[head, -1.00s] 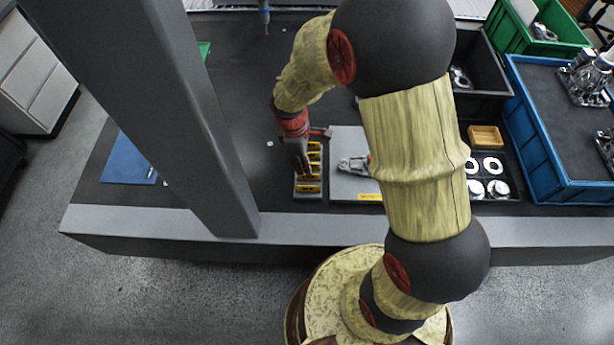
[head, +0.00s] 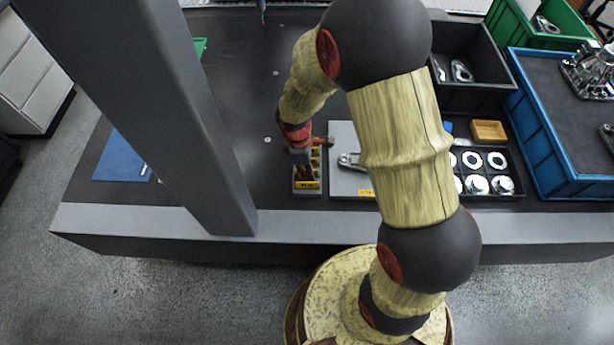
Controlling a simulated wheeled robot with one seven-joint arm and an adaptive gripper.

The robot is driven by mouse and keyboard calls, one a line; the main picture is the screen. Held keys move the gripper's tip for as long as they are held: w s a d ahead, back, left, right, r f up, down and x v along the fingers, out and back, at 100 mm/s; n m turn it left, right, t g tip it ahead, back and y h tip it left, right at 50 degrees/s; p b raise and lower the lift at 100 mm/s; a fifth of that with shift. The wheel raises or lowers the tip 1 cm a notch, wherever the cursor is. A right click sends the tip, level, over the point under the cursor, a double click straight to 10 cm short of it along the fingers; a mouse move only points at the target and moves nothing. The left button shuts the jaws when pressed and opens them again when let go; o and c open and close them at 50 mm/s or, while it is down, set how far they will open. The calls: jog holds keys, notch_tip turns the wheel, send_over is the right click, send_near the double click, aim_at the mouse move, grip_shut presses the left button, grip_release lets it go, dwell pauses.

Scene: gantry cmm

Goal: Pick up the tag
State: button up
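Yellow tags (head: 308,185) with dark markings sit in a row in a narrow grey holder (head: 307,192) near the table's front edge. I cannot tell which one the task means. My gripper (head: 304,176) points down at the holder, over its left and middle part, and hides some of the tags. The fingers are small and dark here. I cannot tell whether they are open or shut, or touch a tag.
A grey plate (head: 347,185) with a metal part (head: 349,160) lies right of the holder. Further right are a black tray (head: 510,180) of round parts, a small wooden box (head: 489,131) and a blue crate (head: 560,188). A grey column stands left; a blue sheet (head: 122,160) lies beyond it.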

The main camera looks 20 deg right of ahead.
grip_shut()
jog(key=shift+r, duration=0.1)
dwell(0.3)
jog(key=shift+r+p, duration=0.4)
jog(key=shift+r, duration=0.05)
jog(key=r, duration=0.1)
jog(key=r+p, duration=0.2)
jog(key=shift+s+r, duration=0.2)
jog(key=shift+s, duration=0.1)
jog(key=s+d+r+p, duration=0.1)
jog(key=s+r+p, duration=0.8)
jog(key=s+r, duration=0.4)
jog(key=shift+s+d, duration=0.15)
jog(key=shift+d, duration=0.25)
